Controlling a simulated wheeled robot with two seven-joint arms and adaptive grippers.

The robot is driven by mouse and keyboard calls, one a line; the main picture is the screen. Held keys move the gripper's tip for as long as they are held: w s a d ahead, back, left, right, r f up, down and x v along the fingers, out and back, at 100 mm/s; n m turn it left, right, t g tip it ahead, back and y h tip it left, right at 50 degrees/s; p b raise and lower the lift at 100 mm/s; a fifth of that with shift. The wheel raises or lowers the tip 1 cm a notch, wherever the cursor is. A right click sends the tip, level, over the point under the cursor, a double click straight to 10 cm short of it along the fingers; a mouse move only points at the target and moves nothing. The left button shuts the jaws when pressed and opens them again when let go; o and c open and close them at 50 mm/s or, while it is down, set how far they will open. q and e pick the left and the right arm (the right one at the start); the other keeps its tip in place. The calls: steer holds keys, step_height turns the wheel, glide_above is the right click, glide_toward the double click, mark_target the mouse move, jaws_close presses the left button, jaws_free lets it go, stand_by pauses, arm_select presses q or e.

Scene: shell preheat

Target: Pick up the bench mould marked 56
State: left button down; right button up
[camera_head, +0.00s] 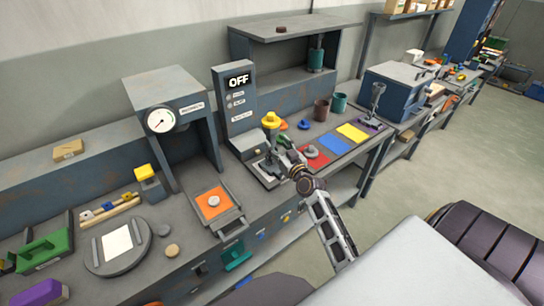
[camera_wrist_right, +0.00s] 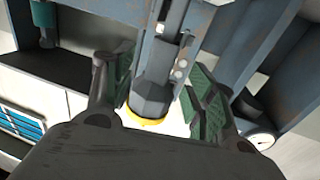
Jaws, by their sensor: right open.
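I cannot read a 56 marking on anything in view, so I cannot tell which thing is that mould. My right gripper (camera_head: 283,158) is open in front of the machine with the OFF display (camera_head: 238,100). In the right wrist view its two green-padded fingers (camera_wrist_right: 160,98) stand apart around a dark grey faceted part (camera_wrist_right: 152,92) with a yellow lower rim. I cannot tell whether they touch it. A small grey round piece (camera_head: 312,152) lies on the red mat (camera_head: 316,161) just right of the gripper. My left gripper is out of view.
A yellow piece (camera_head: 271,119) stands behind my right gripper. The gauge cabinet (camera_head: 168,100) is to the left, with an orange plate (camera_head: 212,204) in front. Blue (camera_head: 334,145) and yellow (camera_head: 352,132) mats lie flat at the right. Brown (camera_head: 321,110) and teal (camera_head: 340,102) cups stand behind.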

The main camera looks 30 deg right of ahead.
mark_target(273, 141)
steer(key=shift+w, duration=0.1)
steer(key=shift+w+d+f+p, duration=0.1)
steer(key=shift+w+p, duration=0.1)
steer(key=shift+w, duration=1.1)
steer(key=shift+w+d+p, duration=0.1)
steer(key=shift+w+p, duration=0.1)
steer(key=shift+w, duration=1.05)
steer(key=shift+c, duration=0.5)
jaws_close()
